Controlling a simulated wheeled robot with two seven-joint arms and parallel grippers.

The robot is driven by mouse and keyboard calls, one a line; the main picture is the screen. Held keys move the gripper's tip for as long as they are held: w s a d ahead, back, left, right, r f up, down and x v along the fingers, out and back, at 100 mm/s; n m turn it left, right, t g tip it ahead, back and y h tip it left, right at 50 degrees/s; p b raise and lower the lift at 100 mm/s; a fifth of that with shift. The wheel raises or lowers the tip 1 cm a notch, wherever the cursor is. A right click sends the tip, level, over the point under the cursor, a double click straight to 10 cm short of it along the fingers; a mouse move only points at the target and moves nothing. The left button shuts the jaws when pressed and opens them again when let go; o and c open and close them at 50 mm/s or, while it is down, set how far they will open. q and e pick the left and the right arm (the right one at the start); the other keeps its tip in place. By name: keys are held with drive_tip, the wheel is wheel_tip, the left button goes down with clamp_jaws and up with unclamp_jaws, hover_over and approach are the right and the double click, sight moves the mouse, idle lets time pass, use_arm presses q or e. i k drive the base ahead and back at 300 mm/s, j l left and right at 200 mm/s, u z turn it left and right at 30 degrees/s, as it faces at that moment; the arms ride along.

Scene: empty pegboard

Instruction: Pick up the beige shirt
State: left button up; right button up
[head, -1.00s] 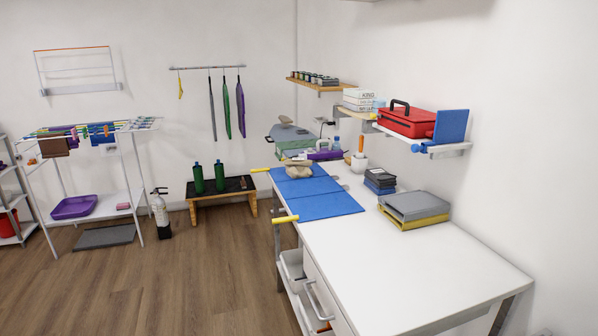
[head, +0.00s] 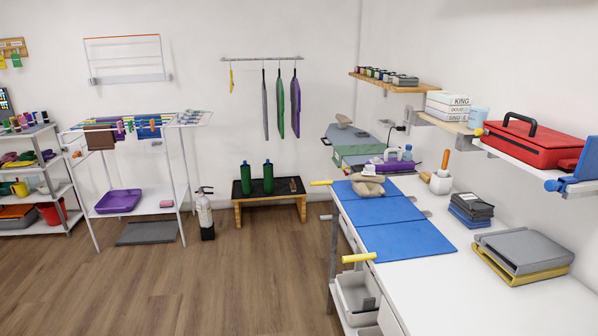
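A crumpled beige bundle (head: 366,190), which looks like the beige shirt, lies on the far part of the blue mat (head: 408,240) on the white worktop. A small white object (head: 371,172) shows at its top; I cannot tell whether it rests on the bundle or stands behind it. Another small beige-grey lump (head: 343,121) sits further back on the grey-topped board; I cannot tell what it is. Neither of my grippers is in view.
Yellow-tipped bars (head: 358,258) stick out from the worktop's left side. A folded grey and yellow stack (head: 522,255) and dark boxes (head: 471,209) lie to the right. Shelves with a red toolbox (head: 530,142) overhang the right.

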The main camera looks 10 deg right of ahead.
sight(368, 182)
drive_tip(key=i+j, duration=0.1)
drive_tip(key=i, duration=0.7)
drive_tip(key=i+j, duration=0.1)
drive_tip(key=i, duration=0.65)
